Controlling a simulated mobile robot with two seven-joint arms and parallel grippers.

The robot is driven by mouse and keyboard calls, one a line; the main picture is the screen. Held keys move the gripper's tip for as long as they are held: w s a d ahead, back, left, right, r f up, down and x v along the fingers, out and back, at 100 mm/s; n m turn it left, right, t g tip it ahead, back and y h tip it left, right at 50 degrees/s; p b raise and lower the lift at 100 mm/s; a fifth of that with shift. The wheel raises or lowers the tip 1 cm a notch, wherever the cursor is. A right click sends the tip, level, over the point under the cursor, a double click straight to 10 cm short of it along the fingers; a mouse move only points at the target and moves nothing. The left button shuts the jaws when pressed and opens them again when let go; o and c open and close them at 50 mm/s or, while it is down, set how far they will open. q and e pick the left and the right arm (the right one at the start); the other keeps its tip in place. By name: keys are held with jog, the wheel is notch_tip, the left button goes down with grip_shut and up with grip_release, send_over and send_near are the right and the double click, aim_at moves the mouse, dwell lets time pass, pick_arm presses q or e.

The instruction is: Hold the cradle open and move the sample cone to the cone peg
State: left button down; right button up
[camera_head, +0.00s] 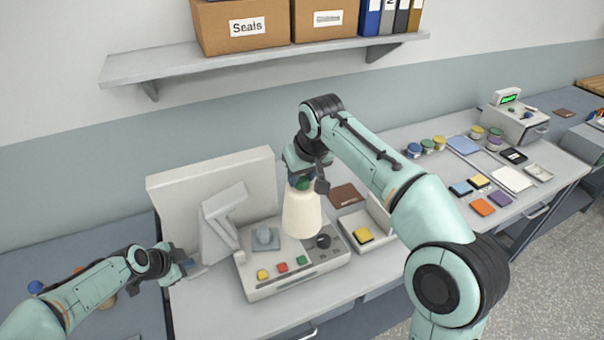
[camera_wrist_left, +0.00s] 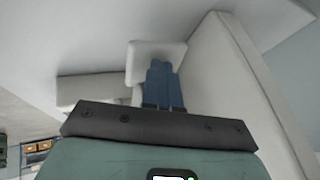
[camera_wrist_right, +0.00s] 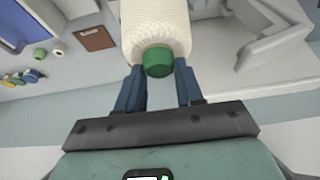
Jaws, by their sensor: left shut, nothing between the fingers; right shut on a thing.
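The sample cone (camera_head: 301,213), cream with a green tip, hangs tip-up from my right gripper (camera_head: 303,184) above the right part of the grey machine. The right wrist view shows the fingers (camera_wrist_right: 159,75) on both sides of the green tip (camera_wrist_right: 158,62). A pale grey hinged arm (camera_head: 222,217), apparently the cradle, stands tilted at the machine's left. My left gripper (camera_head: 186,268) is shut and empty beside its lower left; in the left wrist view its fingers (camera_wrist_left: 163,75) lie against or close to a pale block (camera_wrist_left: 157,52); contact is unclear. I cannot make out the cone peg for sure.
A pale upright panel (camera_head: 170,190) stands behind. A shelf (camera_head: 190,62) hangs above.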

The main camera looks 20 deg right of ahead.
pick_arm(q)
jog(key=shift+r, duration=2.3)
notch_tip(320, 180, up, 3)
jog(key=shift+r, duration=0.2)
jog(key=shift+s+f, duration=0.1)
